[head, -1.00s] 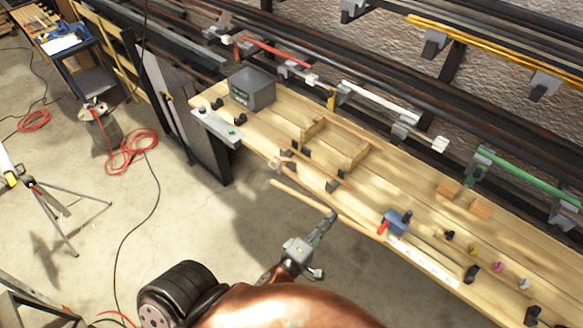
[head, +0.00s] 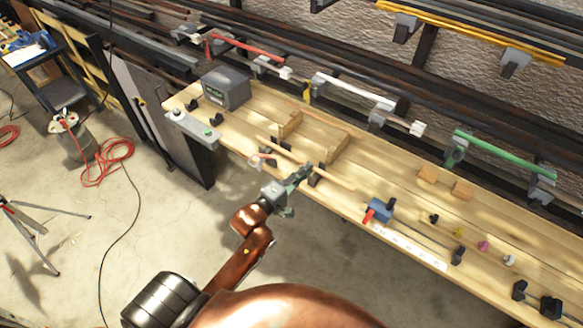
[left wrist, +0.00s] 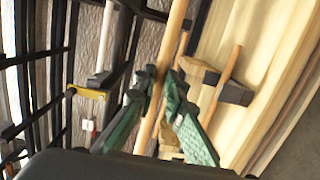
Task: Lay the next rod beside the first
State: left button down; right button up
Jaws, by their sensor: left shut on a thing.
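My left gripper (head: 302,171) is shut on a pale wooden rod (head: 277,147) and holds it over the bench, close to the black supports (head: 315,176). In the left wrist view the held rod (left wrist: 173,32) runs up between the green fingers. Another wooden rod (left wrist: 222,82) lies by a dark block in that view, to the right of the held one and apart from it. In the head view I cannot clearly separate this second rod from the held one. Whether the held rod touches the supports is unclear. My right gripper is not in view.
A grey box (head: 225,88) is at the bench's left end. A blue clamp with a red handle (head: 377,211) stands to the right. Small coloured knobs lie farther right. Racks with coloured bars run along the wall.

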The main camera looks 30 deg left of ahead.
aim_at(291, 171)
pick_arm(q)
jog(key=w+a+f, duration=0.1)
jog(key=a+f, duration=0.1)
jog(key=w+a+f+b, duration=0.1)
jog(key=w+a+f, duration=0.1)
jog(key=a+f, duration=0.1)
jog(key=w+a+f, duration=0.2)
jog(key=a, duration=0.1)
jog(key=shift+w+f, duration=0.15)
jog(key=shift+w+a+f+b, duration=0.25)
jog(key=shift+a+f+b, duration=0.1)
jog(key=shift+a+f, duration=0.2)
notch_tip(291, 171, down, 3)
jog(key=shift+f, duration=0.15)
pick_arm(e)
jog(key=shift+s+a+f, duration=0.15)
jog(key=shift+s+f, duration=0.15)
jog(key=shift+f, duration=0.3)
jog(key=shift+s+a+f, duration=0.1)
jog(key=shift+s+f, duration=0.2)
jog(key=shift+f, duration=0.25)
pick_arm(q)
jog(key=shift+f, duration=0.1)
jog(key=shift+f+b, duration=0.3)
jog(key=shift+f, duration=0.15)
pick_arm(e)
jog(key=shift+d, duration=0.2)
